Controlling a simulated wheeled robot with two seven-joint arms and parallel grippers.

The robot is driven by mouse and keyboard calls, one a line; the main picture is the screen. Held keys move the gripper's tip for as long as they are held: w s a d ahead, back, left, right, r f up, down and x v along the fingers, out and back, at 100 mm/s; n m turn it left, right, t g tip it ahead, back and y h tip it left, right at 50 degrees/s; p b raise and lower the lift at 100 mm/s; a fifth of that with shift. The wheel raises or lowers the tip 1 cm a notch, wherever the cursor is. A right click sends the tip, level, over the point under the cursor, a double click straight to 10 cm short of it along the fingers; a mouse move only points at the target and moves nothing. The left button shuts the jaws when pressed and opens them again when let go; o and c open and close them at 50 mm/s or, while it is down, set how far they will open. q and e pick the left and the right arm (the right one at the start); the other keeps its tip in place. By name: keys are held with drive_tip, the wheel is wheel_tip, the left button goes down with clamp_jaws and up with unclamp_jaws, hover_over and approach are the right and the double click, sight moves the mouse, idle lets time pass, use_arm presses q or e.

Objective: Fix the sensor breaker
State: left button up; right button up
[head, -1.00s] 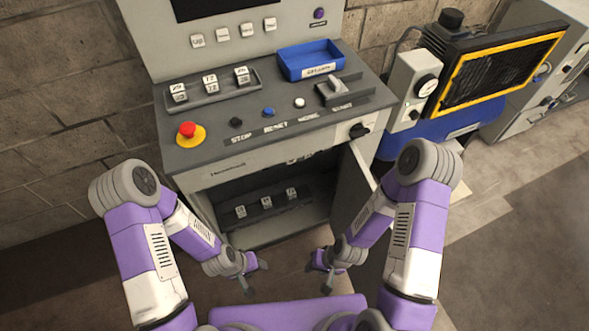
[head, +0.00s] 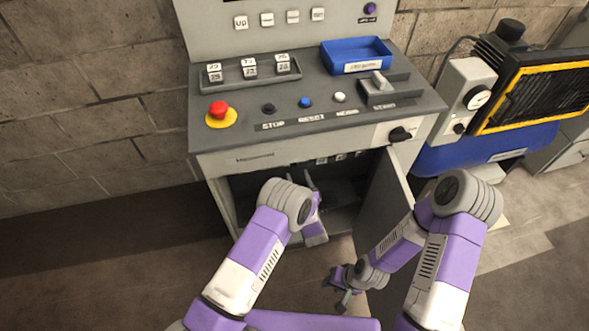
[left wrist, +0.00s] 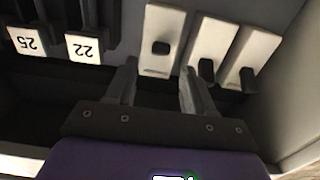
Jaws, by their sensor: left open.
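The open cabinet (head: 240,190) under the console holds a row of breakers, mostly hidden behind my left arm in the head view. The left wrist view shows three white breaker blocks with dark levers: one (left wrist: 162,38) in the middle, a second (left wrist: 214,50) and a third (left wrist: 250,58) to its right. Upside-down tags 25 (left wrist: 27,42) and 22 (left wrist: 88,48) are to the left. My left gripper (head: 312,183) is open inside the cabinet mouth; its fingers (left wrist: 158,72) straddle the middle block's line, contact unclear. My right gripper (head: 343,288) is open and empty outside, low by the door.
The cabinet door (head: 385,205) stands open on the right. Above are a red stop button (head: 219,109), a blue tray (head: 357,54), a tile rack (head: 249,72) and a knob (head: 400,134). A yellow-framed unit (head: 540,90) stands at the right.

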sight(294, 166)
use_arm(q)
drive_tip(key=b+x, duration=0.1)
drive_tip(key=x, duration=0.4)
drive_tip(key=shift+w+a, duration=0.1)
clamp_jaws()
drive_tip(key=shift+r+g+p, duration=0.35)
drive_tip(key=shift+g+p, duration=0.05)
drive_tip(key=shift+p, duration=0.1)
drive_tip(key=shift+r+g+h+p, duration=0.4)
drive_tip(key=shift+g+p, duration=0.6)
drive_tip(key=shift+p, duration=0.4)
drive_tip(key=shift+r+g+h+p, duration=0.4)
drive_tip(key=shift+g+p, duration=0.6)
drive_tip(key=shift+p, duration=0.35)
drive_tip(key=shift+r+g+h+p, duration=0.3)
drive_tip(key=shift+r+g+p, duration=0.2)
drive_tip(key=shift+g+p, duration=0.7)
